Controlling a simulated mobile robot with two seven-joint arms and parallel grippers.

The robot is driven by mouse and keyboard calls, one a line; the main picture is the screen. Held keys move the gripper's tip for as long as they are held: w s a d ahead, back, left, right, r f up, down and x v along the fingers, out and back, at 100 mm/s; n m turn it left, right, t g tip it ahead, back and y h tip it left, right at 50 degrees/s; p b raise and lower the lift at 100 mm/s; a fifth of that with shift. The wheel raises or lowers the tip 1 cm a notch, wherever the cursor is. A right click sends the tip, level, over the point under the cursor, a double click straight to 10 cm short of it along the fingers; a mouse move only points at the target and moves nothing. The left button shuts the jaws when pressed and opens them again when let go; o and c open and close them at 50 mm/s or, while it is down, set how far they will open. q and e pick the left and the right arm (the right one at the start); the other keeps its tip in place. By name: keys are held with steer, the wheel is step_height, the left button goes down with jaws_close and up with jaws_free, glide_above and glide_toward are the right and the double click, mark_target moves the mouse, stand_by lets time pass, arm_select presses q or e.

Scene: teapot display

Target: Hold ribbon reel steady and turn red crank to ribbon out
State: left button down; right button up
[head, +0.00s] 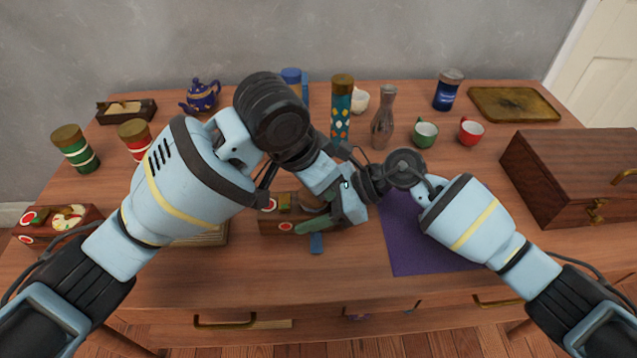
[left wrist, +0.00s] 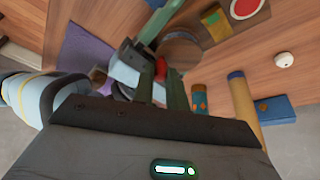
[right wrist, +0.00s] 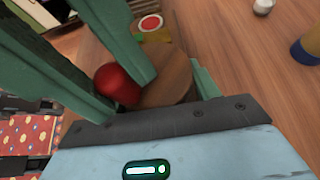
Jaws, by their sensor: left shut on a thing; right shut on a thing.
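The ribbon reel is a round wooden disc (right wrist: 165,85), also in the left wrist view (left wrist: 180,50). In the head view it is mostly covered by my arms. The crank's red knob (right wrist: 117,85) sits beside the disc, and it shows in the left wrist view (left wrist: 161,70). A short blue ribbon (head: 317,243) hangs at the front in the head view. My right gripper (head: 308,218) is shut on the red crank. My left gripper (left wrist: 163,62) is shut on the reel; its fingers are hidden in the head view.
A purple cloth (head: 415,250) lies right, a large wooden chest (head: 575,165) farther right.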

arm_select(q)
steer(key=shift+w+d+n+t, duration=0.15)
steer(key=shift+n+t, duration=0.15)
steer(key=shift+n, duration=0.7)
steer(key=c, duration=1.4)
jaws_free()
